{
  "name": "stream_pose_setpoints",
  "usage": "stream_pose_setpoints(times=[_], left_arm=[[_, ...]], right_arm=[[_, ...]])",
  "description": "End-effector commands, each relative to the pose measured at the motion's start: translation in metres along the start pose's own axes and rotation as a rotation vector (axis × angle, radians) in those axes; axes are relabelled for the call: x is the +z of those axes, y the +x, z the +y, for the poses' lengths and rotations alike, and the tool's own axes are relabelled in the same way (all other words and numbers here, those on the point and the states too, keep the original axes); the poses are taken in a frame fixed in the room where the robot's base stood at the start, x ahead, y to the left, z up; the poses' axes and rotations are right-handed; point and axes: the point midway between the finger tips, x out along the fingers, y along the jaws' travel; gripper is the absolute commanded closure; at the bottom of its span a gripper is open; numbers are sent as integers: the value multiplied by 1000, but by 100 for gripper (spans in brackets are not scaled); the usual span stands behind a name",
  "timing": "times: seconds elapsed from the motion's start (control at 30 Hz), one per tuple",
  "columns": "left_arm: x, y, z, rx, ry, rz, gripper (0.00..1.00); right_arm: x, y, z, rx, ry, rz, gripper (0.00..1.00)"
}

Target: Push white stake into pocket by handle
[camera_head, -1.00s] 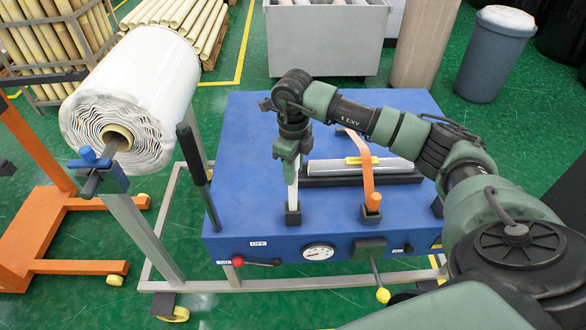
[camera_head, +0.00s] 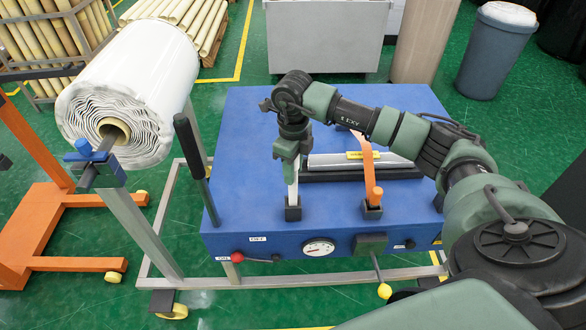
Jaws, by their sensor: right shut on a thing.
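The white stake (camera_head: 292,193) shows as a short pale upright piece below my right gripper (camera_head: 291,172). Its lower end meets a small black pocket (camera_head: 292,213) near the front edge of the blue machine table (camera_head: 240,180). How deep it sits cannot be told. My right gripper is shut at the stake's upper part, pointing down, and it hides the handle. My left gripper is not in view.
An orange lever (camera_head: 369,172) stands in another black pocket (camera_head: 372,211) to the right, beside a wrapped roll (camera_head: 335,160) on a black holder. A black upright handle (camera_head: 191,158) and a large white roll (camera_head: 135,95) are at left.

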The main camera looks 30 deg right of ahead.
Motion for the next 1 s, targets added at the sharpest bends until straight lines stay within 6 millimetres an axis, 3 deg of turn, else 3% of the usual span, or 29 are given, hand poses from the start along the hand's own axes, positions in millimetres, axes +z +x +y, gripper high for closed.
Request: stream_pose_setpoints(times=[0.1, 0.13, 0.2, 0.23, 0.6, 1.0], left_arm=[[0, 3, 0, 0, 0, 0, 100], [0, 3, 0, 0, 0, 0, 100], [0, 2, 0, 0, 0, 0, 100], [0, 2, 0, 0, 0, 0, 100], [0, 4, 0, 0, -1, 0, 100], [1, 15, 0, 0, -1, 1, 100]], right_arm=[[0, 4, 0, 0, 0, -1, 100], [0, 3, 0, 0, 0, -1, 67], [0, 2, 0, 0, 0, -1, 47], [0, 2, 0, 0, 0, -1, 44], [0, -1, 0, -1, 0, -2, 44], [1, -62, 0, -1, -1, -4, 44]])
